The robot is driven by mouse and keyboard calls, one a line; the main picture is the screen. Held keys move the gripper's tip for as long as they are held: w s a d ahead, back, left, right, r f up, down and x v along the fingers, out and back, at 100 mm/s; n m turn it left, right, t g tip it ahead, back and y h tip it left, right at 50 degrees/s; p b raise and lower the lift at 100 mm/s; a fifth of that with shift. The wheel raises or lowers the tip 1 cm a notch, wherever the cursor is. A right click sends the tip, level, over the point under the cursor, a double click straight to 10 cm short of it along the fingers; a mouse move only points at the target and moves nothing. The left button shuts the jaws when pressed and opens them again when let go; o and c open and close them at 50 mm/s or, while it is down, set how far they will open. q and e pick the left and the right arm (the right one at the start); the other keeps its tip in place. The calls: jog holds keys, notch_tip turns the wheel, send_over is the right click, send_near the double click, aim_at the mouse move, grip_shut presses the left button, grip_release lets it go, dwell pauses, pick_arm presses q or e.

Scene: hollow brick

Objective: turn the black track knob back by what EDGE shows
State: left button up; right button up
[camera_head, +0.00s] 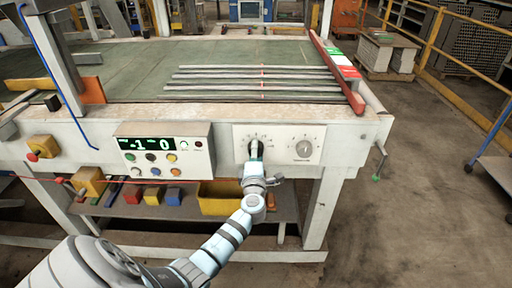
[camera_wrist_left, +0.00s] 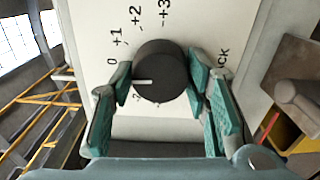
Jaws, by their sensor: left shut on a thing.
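The black knob (camera_wrist_left: 161,72) is on a white panel (camera_head: 279,133) on the table's front. In the left wrist view its white line points left, toward a finger that covers the scale there, between the visible 0 and -2 marks. My left gripper (camera_head: 256,152) is shut on the knob, one finger on each side; it also shows in the left wrist view (camera_wrist_left: 160,84). A display (camera_head: 151,144) left of the panel shows green digits that look like -1 and 0. No readable EDGE label shows. My right gripper is not in view.
A grey knob (camera_head: 303,148) sits to the right on the same panel. Coloured buttons sit below the display. Long grey strips (camera_head: 255,81) lie on the green tabletop, near a red beam (camera_head: 338,75) with green, white and red patches. A yellow bin (camera_head: 218,199) stands on the lower shelf.

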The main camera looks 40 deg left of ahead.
pick_arm(q)
jog(key=shift+m, duration=0.3)
jog(key=o, duration=1.2)
jog(key=shift+w, duration=0.1)
jog(key=shift+c, duration=0.2)
jog(key=v, duration=1.2)
